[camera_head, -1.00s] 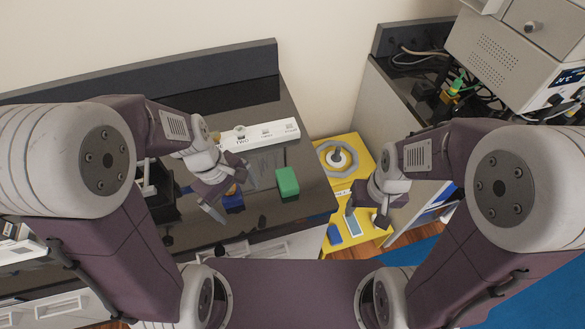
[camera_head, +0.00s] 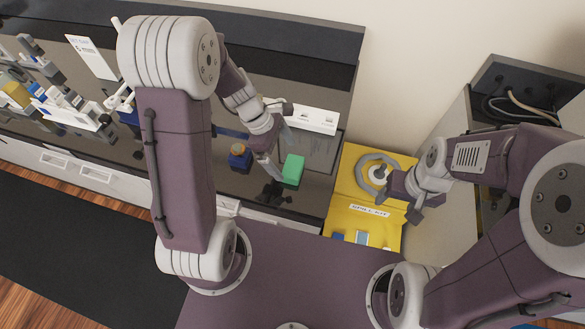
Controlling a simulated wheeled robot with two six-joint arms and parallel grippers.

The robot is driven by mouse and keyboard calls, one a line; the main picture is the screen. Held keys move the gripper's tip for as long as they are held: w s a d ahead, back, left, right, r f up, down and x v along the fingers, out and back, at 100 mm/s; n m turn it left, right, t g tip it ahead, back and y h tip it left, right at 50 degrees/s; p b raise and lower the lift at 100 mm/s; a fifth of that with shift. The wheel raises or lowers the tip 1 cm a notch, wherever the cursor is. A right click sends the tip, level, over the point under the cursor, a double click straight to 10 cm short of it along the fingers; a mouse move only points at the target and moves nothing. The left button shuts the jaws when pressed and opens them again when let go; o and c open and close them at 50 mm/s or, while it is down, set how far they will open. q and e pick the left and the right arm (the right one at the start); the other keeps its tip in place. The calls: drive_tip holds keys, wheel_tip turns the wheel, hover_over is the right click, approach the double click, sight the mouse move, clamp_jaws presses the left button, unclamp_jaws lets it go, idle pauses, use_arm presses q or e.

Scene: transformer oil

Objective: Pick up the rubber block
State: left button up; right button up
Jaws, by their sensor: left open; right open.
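A green block (camera_head: 293,170), which I take to be the rubber block, stands on the dark glossy counter (camera_head: 318,150) near its right end. My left gripper (camera_head: 281,158) is open, just left of the green block, with its fingers pointing toward it. One finger lies close to the block's left side; whether it touches cannot be told. My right gripper (camera_head: 400,203) is open and empty over the yellow cabinet.
A small blue object with a yellowish top (camera_head: 240,158) stands left of the gripper. A white power strip (camera_head: 315,119) lies behind the block. Several devices crowd the counter's left.

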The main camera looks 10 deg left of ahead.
sight(292, 166)
use_arm(q)
drive_tip(key=shift+w+d+f, duration=0.15)
drive_tip(key=shift+d+f, duration=0.45)
drive_tip(key=shift+d, duration=0.15)
drive_tip(key=x, duration=0.4)
drive_tip(key=shift+a+f+b, duration=0.25)
drive_tip(key=shift+f+b, duration=0.1)
drive_tip(key=shift+f, duration=0.05)
drive_tip(key=shift+w+d+f, duration=0.1)
drive_tip(key=shift+d+f, duration=0.05)
drive_tip(key=shift+d, duration=0.1)
drive_tip(key=shift+a, duration=0.1)
drive_tip(key=c, duration=1.4)
